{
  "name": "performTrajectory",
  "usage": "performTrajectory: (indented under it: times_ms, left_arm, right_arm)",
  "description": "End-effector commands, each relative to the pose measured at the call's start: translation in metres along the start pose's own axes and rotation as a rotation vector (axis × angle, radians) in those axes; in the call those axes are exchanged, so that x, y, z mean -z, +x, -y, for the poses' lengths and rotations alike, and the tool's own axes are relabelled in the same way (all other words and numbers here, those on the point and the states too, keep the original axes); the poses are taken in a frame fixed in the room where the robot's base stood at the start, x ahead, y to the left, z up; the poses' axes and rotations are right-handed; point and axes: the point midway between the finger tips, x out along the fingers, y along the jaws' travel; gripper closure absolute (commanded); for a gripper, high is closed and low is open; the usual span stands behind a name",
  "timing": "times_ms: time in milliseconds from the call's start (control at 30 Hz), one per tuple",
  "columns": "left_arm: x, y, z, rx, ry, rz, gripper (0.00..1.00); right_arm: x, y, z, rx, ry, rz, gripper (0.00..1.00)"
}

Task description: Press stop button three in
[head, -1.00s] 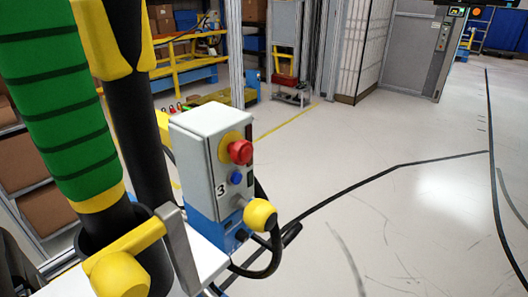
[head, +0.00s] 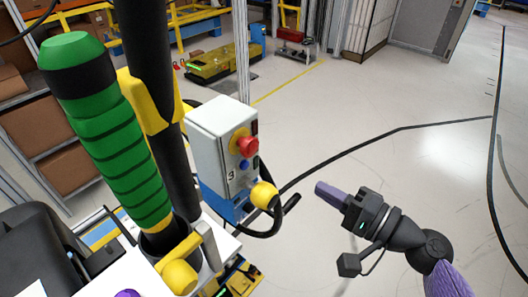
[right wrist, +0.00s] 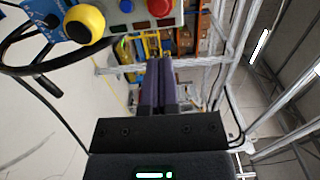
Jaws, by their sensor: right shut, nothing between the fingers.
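The stop button three is a red mushroom button (head: 248,146) on a yellow collar, on the front of a white control box (head: 212,145) marked 3. In the right wrist view the red button (right wrist: 161,7) shows at the top edge, partly cut off. It looks raised, but I cannot tell its exact depth. My right gripper (head: 322,188) is shut and empty, to the right of the box and lower in the picture, apart from it. In the right wrist view its fingers (right wrist: 158,65) lie together, below the red button. My left gripper is not clearly visible.
A blue button (head: 244,166) and a yellow ball knob (head: 264,195) sit below the red button. A black cable (head: 277,222) loops under the box. A green ribbed handle (head: 120,140) stands left.

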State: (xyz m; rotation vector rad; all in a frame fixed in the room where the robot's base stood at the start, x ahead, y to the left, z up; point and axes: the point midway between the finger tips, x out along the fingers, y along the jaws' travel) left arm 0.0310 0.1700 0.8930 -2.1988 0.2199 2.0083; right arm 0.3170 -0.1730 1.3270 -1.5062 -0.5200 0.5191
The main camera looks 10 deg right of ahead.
Motion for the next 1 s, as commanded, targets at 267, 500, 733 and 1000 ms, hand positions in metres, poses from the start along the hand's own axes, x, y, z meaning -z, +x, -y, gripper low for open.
performTrajectory:
  times_ms: [267, 500, 733, 1000]
  left_arm:
    - [0.003, -0.024, 0.001, 0.001, 0.001, -0.001, 0.41]
    - [0.004, -0.040, 0.001, 0.001, 0.002, -0.001, 0.41]
    - [0.005, -0.048, 0.001, 0.001, 0.002, -0.001, 0.41]
    - [0.005, -0.049, 0.001, 0.001, 0.002, -0.001, 0.41]
  right_arm:
    - [0.001, 0.046, 0.006, 0.004, 0.000, -0.002, 1.00]
    - [0.001, 0.099, 0.004, 0.002, 0.000, -0.002, 1.00]
    - [0.001, 0.132, 0.002, 0.000, 0.000, -0.001, 1.00]
    - [0.000, 0.139, 0.000, -0.001, -0.001, -0.001, 1.00]
